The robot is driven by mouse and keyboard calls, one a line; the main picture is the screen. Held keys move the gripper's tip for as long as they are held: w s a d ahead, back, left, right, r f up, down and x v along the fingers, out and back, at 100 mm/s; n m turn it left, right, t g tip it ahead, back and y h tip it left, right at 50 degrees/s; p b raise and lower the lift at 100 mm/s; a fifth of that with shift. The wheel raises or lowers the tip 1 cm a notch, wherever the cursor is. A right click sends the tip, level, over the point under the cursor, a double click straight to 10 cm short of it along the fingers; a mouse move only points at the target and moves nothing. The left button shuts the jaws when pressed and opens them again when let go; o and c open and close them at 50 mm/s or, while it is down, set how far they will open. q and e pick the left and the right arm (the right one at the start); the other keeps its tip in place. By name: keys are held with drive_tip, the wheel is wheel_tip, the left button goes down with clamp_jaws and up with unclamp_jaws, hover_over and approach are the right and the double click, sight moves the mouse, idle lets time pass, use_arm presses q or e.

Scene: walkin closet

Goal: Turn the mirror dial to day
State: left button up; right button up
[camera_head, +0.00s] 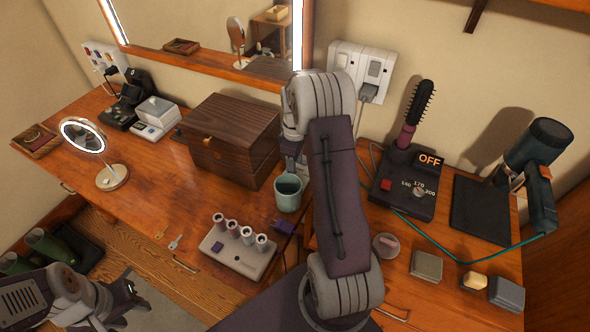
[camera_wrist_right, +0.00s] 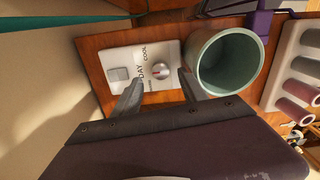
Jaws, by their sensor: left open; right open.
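The mirror dial (camera_wrist_right: 160,71) is a small round silver knob with a red mark, on a white plate (camera_wrist_right: 118,58) with a square switch. "DAY" and "COOL" are printed beside it; a third label is too small to read. I cannot tell where the mark points. My right gripper (camera_wrist_right: 160,92) is open, its fingers reaching toward the plate with the knob between and beyond their tips. In the head view my right arm hides the dial. My left gripper (camera_head: 128,305) is open and empty, low at the left. The wall mirror (camera_head: 200,57) has lit side strips.
A teal cup (camera_head: 288,193) stands close beside the dial plate. A wooden box (camera_head: 232,140), a roller set (camera_head: 238,250) and a round mirror (camera_head: 84,136) are on the left counter. A hot brush stand (camera_head: 405,185) and a hair dryer (camera_head: 535,150) with its teal cord are at right.

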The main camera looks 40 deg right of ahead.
wheel_tip(320, 180, up, 5)
drive_tip(key=shift+r, duration=0.2)
idle(0.4)
